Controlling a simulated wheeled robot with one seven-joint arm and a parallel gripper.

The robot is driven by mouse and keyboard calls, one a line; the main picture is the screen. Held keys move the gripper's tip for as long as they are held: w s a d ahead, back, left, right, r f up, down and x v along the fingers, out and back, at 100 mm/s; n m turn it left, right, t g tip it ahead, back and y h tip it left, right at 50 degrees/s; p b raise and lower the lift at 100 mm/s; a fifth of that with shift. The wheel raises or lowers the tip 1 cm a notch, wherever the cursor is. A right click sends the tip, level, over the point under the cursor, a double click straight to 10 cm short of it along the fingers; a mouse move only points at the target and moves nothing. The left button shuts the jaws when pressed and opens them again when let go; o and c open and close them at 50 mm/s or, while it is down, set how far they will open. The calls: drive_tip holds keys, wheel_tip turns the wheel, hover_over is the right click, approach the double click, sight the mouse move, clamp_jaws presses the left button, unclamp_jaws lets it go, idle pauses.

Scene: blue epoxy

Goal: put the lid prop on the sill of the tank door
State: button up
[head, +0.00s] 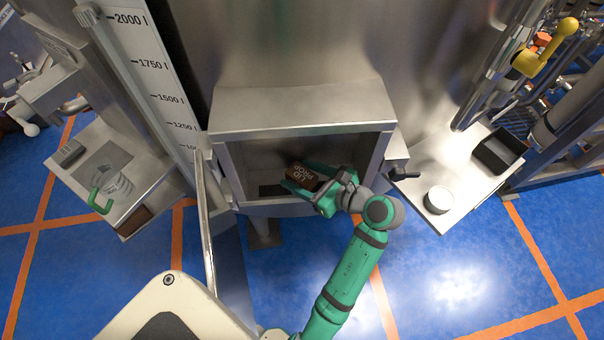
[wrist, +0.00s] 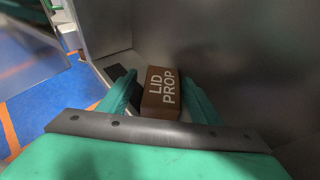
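The lid prop (head: 303,177) is a brown block with white "LID PROP" lettering. It is in the opening of the tank door, low down by the sill (head: 262,202). In the wrist view the lid prop (wrist: 160,94) lies between my two green fingers, its lettering facing the camera. My gripper (head: 304,176) reaches into the opening from the right. In the wrist view my gripper (wrist: 160,85) looks open around the prop, with a narrow gap at the left finger. The right finger overlaps the prop's edge, so contact there is unclear. The prop's underside is hidden.
A dark patch (head: 271,190) lies on the sill left of the prop. The steel door frame (head: 390,160) closes in on the right. The open door panel (head: 205,215) stands edge-on at left.

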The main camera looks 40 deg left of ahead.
drive_tip(key=shift+d, duration=0.1)
drive_tip(key=shift+d+r, duration=0.1)
drive_tip(key=shift+r, duration=0.1)
drive_tip(key=v, duration=1.2)
drive_tip(key=s+a+r+m+t+y, duration=0.2)
drive_tip(key=s+a+r+m+y, duration=0.15)
drive_tip(key=s+m+y, duration=0.45)
drive_tip(key=s+d+r+m+t, duration=0.4)
drive_tip(key=d+r+m+t, duration=0.15)
drive_tip(key=m+t, duration=0.55)
drive_tip(key=s+d+f+m+t+h, duration=0.1)
drive_tip(key=d+f+m+t+h, duration=0.25)
drive_tip(key=d+m+h, duration=0.65)
drive_tip(key=s+d+f+m+t+h, duration=0.1)
drive_tip(key=f+m+t+h, duration=0.35)
drive_tip(key=m, duration=1.05)
drive_tip(key=s+d+f+m+g+h, duration=0.4)
drive_tip(key=s+f+m+g+h, duration=0.2)
drive_tip(key=s+f+m+h, duration=0.1)
wheel_tip(320, 180, down, 3)
drive_tip(key=s+m, duration=0.1)
drive_tip(key=m, duration=0.1)
drive_tip(key=shift+m, duration=0.4)
